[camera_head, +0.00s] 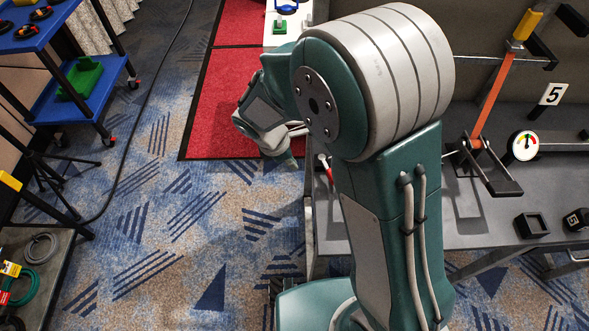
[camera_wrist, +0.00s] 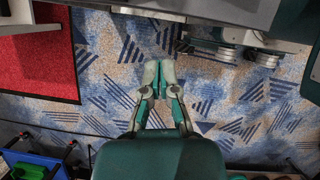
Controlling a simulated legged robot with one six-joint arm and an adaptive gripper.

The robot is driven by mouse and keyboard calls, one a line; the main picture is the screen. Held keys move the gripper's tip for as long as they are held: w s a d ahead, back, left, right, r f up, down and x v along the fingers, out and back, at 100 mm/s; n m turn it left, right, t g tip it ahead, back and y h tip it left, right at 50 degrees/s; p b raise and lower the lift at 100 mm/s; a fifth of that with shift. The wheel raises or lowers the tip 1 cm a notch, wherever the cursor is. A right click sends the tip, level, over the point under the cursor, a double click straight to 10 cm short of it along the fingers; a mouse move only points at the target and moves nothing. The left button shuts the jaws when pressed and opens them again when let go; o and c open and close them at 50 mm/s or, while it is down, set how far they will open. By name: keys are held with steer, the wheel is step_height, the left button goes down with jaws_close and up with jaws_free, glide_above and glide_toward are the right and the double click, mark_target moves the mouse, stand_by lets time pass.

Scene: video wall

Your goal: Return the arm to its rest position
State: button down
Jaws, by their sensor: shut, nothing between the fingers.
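My arm stands in the middle of the head view, teal and grey, with its upper link upright and its forearm reaching away to the left. My gripper is mostly hidden behind the arm in the head view; its wrist part shows over the red mat's near edge. In the wrist view my gripper (camera_wrist: 158,80) points over the patterned carpet, its two fingers together and empty. It touches nothing that I can see.
A grey workbench (camera_head: 480,215) stands right of my arm, with an orange lever (camera_head: 493,90), a dial gauge (camera_head: 523,146) and small dark blocks. A red mat (camera_head: 222,105) lies behind. A blue cart (camera_head: 85,95) stands at left. A black cable (camera_head: 150,110) crosses open carpet.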

steer(key=s+d+r+m+t+y, duration=0.1)
steer(key=s+d+r+m, duration=0.3)
steer(key=r, duration=0.4)
steer(key=s+d+r+m+t+y, duration=0.1)
steer(key=s+d+r+m+y, duration=0.1)
steer(key=d+r+m, duration=0.35)
steer(key=s+d+r+m+t+y, duration=0.1)
steer(key=s+d+r+m+t, duration=0.2)
steer(key=s+r+m, duration=0.5)
steer(key=shift+s+r+m, duration=0.15)
steer(key=shift+s+m, duration=0.8)
steer(key=shift+m, duration=0.2)
